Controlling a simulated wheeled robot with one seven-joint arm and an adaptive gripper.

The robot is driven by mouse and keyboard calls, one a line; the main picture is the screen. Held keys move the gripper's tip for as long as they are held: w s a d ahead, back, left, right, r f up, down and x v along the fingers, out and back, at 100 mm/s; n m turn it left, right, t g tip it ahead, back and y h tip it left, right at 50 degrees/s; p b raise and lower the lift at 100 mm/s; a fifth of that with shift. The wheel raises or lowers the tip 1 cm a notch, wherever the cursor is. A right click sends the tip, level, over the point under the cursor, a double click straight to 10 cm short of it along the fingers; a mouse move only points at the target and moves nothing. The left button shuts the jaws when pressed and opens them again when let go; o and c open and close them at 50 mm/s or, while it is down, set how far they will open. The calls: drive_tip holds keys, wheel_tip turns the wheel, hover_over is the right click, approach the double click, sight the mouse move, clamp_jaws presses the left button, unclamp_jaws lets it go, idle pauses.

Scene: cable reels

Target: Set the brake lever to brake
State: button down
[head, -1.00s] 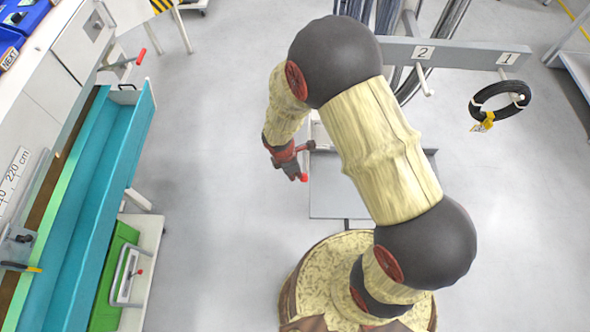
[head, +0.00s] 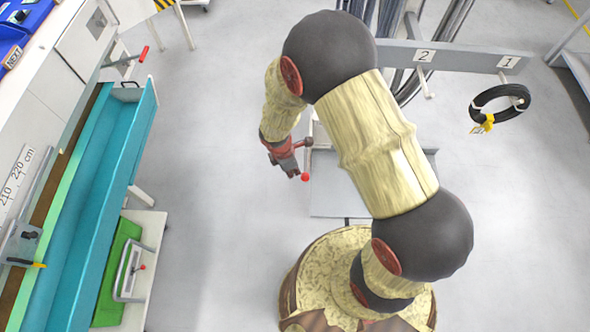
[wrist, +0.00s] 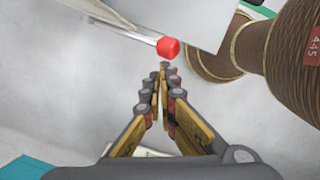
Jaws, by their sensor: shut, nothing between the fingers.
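A red ball knob (wrist: 168,47) on a thin metal rod shows in the wrist view, beside a grey plate; it looks like the brake lever's end. In the head view the red knob (head: 305,177) is right at my gripper's tip. My gripper (wrist: 163,70) is shut and empty, its fingertips just short of the knob in the wrist view. I cannot tell whether they touch it. In the head view my gripper (head: 291,168) points down and right, over the left edge of the grey plate (head: 335,200). The rest of the lever is mostly hidden by my arm.
A bench with a teal trough (head: 125,140) and a red-handled lever (head: 143,54) stands at the left. A rack bar (head: 455,53) with a black cable coil (head: 500,93) is at the upper right. Open floor lies between.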

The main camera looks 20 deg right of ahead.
drive_tip(key=s+a+r, duration=0.4)
drive_tip(key=s+r, duration=0.1)
drive_tip(key=r, duration=0.3)
drive_tip(key=shift+a, duration=0.2)
idle(0.3)
drive_tip(key=s+d+r+m+t+b, duration=0.1)
drive_tip(key=s+d+r+m+b, duration=0.2)
drive_tip(key=r+m+b, duration=0.2)
drive_tip(key=s+d+r+m+t+y+b, duration=0.1)
drive_tip(key=s+d+r+m+t+b, duration=0.1)
drive_tip(key=r+m+b, duration=0.4)
drive_tip(key=s+d+r+m+t+y+b, duration=0.1)
drive_tip(key=s+d+r+m+t+b, duration=0.1)
drive_tip(key=s+d+r+m+b, duration=0.2)
wheel_tip(320, 180, up, 2)
drive_tip(key=d+m+b, duration=0.1)
drive_tip(key=m+b, duration=0.1)
drive_tip(key=m, duration=0.1)
drive_tip(key=shift+d+m, duration=0.15)
drive_tip(key=shift+m, duration=0.25)
